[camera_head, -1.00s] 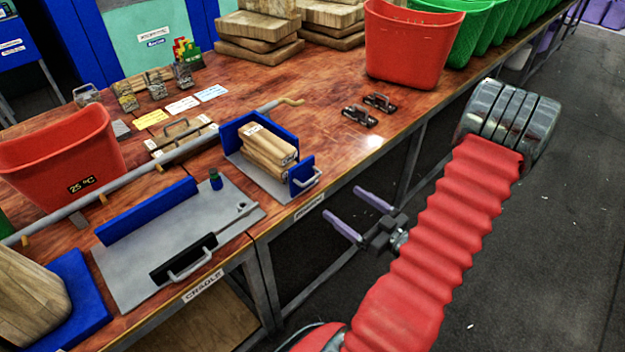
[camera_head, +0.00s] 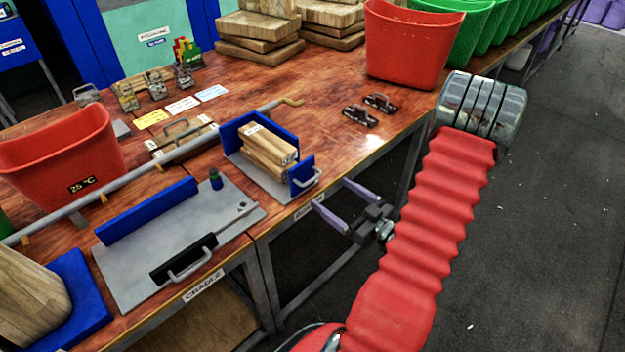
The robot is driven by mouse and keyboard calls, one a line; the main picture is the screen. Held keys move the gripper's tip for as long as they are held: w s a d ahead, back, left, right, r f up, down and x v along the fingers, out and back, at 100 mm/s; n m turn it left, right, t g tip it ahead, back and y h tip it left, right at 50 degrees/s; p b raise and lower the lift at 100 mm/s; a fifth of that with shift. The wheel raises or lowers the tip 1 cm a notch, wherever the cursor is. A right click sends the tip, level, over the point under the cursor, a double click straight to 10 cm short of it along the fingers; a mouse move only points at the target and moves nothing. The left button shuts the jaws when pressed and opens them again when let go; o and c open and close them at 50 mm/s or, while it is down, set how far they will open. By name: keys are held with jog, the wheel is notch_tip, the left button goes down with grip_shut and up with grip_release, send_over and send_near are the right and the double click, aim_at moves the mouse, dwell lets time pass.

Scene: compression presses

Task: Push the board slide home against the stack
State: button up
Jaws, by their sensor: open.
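The stack (camera_head: 266,150) of pale wooden boards lies on a grey plate, against a blue upright backstop (camera_head: 245,129). The board slide appears to be the small blue upright plate (camera_head: 298,170) with a metal handle, at the stack's front right end. I cannot tell whether it touches the stack. My gripper (camera_head: 331,194) has two purple fingers, spread apart with nothing between them. It is just off the bench's front edge, to the lower right of the slide's handle, with fingers pointing up-left toward the bench.
A grey cradle plate (camera_head: 130,265) with a blue wall and black handled block (camera_head: 183,262) is at left. A long grey bar (camera_head: 150,172) runs behind it. Two black handled pieces (camera_head: 360,116) and a red bin (camera_head: 408,45) stand right. The floor (camera_head: 540,220) right is mostly clear.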

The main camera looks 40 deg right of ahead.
aim_at(312, 179)
jog(key=shift+w+a, duration=0.15)
jog(key=shift+w, duration=4.55)
jog(key=shift+c, duration=0.4)
jog(key=c, duration=0.9)
